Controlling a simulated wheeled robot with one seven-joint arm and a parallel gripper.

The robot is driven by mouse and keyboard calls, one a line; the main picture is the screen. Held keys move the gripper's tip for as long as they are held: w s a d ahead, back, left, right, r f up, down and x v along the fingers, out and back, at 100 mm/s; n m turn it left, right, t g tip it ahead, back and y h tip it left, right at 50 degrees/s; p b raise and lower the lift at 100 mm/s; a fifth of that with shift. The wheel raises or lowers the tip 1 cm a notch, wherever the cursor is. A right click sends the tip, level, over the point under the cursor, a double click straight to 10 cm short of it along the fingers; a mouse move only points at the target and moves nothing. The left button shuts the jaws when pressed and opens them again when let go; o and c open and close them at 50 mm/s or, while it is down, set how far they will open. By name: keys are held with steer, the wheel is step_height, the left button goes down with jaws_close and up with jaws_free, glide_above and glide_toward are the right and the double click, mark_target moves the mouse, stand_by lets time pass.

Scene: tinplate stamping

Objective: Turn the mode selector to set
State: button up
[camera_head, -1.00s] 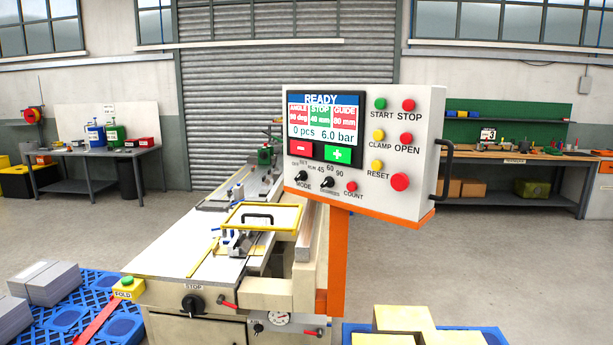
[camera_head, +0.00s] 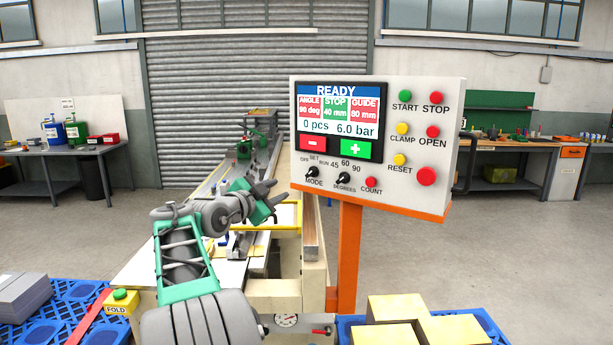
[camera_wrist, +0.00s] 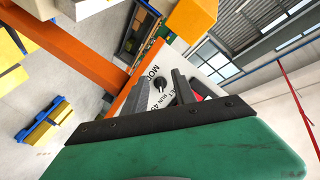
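The mode selector (camera_head: 311,173) is a small black knob at the lower left of the white control panel (camera_head: 455,115), with OFF, SET and RUN marked around it. Its exact pointer direction is too small to tell. The fingers also show in the wrist view (camera_wrist: 189,78).
A second black knob (camera_head: 342,178), for degrees, sits close right of the selector. The red COUNT button (camera_head: 370,183) is beyond it. The screen (camera_head: 339,118) reads READY above. The orange post (camera_head: 349,255) stands below the panel, and the machine bed lies behind my arm.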

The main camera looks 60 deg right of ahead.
mark_target(309, 174)
steer(key=s+d+p, duration=0.1)
steer(key=d, duration=0.2)
steer(key=s+d+r+m+g+p, duration=0.1)
steer(key=s+d, duration=0.1)
steer(key=d, duration=0.1)
steer(key=s+d+r+m+g+p, duration=0.1)
steer(key=d, duration=0.1)
steer(key=shift+s+d+r+h, duration=0.2)
steer(key=shift+d+r+h, duration=0.05)
steer(key=shift+d+h, duration=0.15)
steer(key=shift+d+f, duration=0.1)
steer(key=shift+d, duration=0.45)
steer(key=shift+c, duration=0.4)
jaws_close()
steer(key=shift+f, duration=0.1)
